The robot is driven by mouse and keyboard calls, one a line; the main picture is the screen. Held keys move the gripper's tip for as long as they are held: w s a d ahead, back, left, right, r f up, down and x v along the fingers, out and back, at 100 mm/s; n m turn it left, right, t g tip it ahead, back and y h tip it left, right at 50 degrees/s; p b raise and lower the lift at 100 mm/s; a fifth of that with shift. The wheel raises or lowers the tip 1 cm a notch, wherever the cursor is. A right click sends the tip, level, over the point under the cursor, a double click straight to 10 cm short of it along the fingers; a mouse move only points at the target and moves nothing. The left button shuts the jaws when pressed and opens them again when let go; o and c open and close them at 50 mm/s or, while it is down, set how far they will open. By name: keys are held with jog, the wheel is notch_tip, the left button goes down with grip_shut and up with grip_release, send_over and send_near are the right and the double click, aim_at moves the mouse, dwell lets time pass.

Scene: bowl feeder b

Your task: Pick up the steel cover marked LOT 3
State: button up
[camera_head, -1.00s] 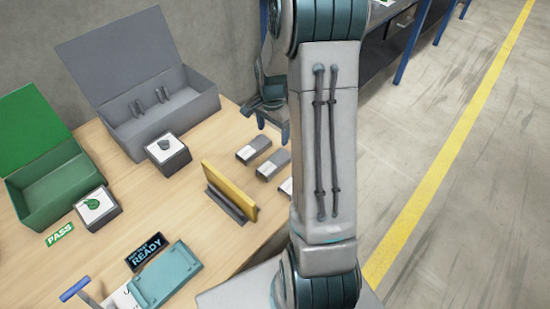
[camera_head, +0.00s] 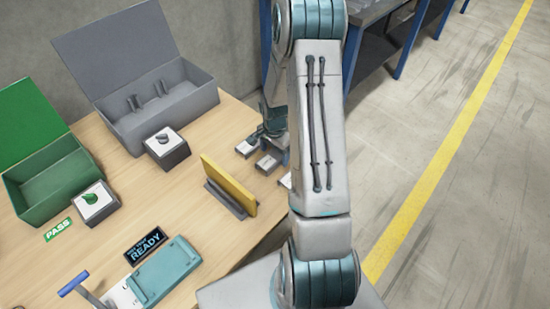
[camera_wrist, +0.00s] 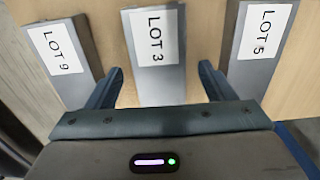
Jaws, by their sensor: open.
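The steel cover marked LOT 3 (camera_wrist: 158,82) lies on the wooden table in the middle of the wrist view, a grey block with a white label. My gripper (camera_wrist: 160,80) is open, with one finger to each side of this cover and a gap visible on both sides. The near end of the cover is hidden behind the gripper body. In the head view my gripper (camera_head: 272,128) is at the covers, partly hidden by my arm. Its height above the table is hard to tell.
The LOT 9 cover (camera_wrist: 72,82) lies close left and the LOT 5 cover (camera_wrist: 252,75) close right. A yellow board (camera_head: 230,183) stands near the covers. A grey open box (camera_head: 180,105), a green box (camera_head: 55,195) and a teal fixture (camera_head: 165,272) are farther left.

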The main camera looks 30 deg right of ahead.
jog(key=shift+f, duration=0.25)
jog(key=c, duration=1.3)
jog(key=shift+r, duration=0.15)
